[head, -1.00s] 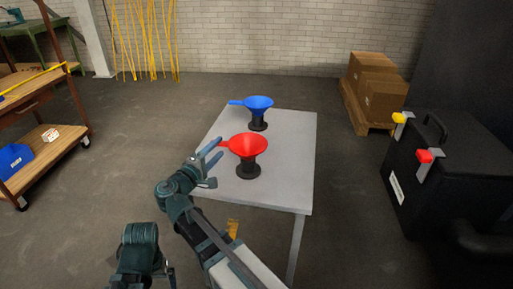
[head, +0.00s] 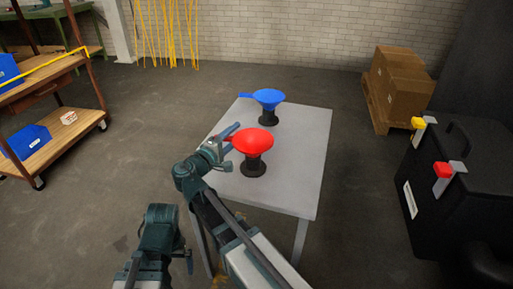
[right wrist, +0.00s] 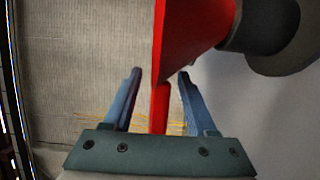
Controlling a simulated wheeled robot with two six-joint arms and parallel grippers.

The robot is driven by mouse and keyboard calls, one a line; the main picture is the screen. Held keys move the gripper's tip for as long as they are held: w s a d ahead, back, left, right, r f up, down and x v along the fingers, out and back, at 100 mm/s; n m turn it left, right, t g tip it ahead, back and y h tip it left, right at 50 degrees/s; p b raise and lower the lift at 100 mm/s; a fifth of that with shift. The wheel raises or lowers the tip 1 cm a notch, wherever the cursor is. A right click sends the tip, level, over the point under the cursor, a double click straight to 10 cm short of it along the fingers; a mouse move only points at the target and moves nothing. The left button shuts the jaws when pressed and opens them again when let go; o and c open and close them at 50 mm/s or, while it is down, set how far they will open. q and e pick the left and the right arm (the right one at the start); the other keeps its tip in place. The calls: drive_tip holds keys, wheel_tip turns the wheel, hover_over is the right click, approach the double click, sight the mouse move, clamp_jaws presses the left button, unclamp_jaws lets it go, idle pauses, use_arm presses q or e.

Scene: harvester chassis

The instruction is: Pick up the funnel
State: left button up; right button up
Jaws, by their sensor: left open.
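A red funnel (head: 253,142) stands upright in a black stand on the grey table (head: 290,185), its handle pointing left. A blue funnel (head: 269,98) stands in another black stand behind it. My right gripper (head: 230,146) is at the left of the red funnel, open around its handle. In the right wrist view the red handle (right wrist: 160,105) lies between the two blue fingers, with a gap showing on each side. My left gripper (head: 187,260) is low at the left, away from the table, and mostly hidden behind its own arm.
A black case (head: 455,205) with yellow and red latches stands at the right. Cardboard boxes (head: 400,85) sit on a pallet at the back right. A wooden shelf cart (head: 60,125) with blue bins stands at the left. The table's right side is clear.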

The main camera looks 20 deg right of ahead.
clamp_jaws()
idle(1.3)
